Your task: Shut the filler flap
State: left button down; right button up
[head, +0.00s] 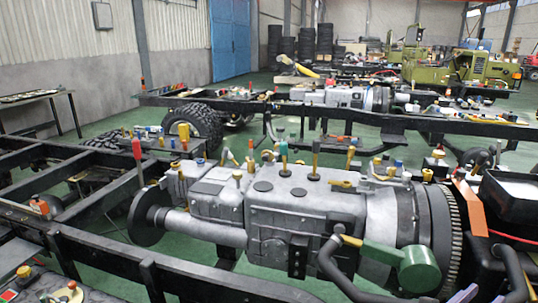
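I cannot pick out the filler flap with certainty. A green round part with a flat green arm (418,270) sits at the lower right side of the grey engine and gearbox (305,205). A tilted orange plate (469,206) stands beside the black box at the right; I cannot tell whether either is the flap, or whether it is open. A small pale piece at the bottom edge, right of the green part, may be the tip of my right gripper (463,294). Its fingers are mostly cut off by the frame. My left gripper is not in view.
Black chassis rails (185,270) run across the front and left. Several coloured levers and caps stick up from the gearbox. Green floor shows between the frames.

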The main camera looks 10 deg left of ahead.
aim_at(267, 156)
jog(key=i, duration=0.95)
jog(key=u, duration=1.4)
jog(key=i, duration=0.55)
jog(key=u, duration=0.05)
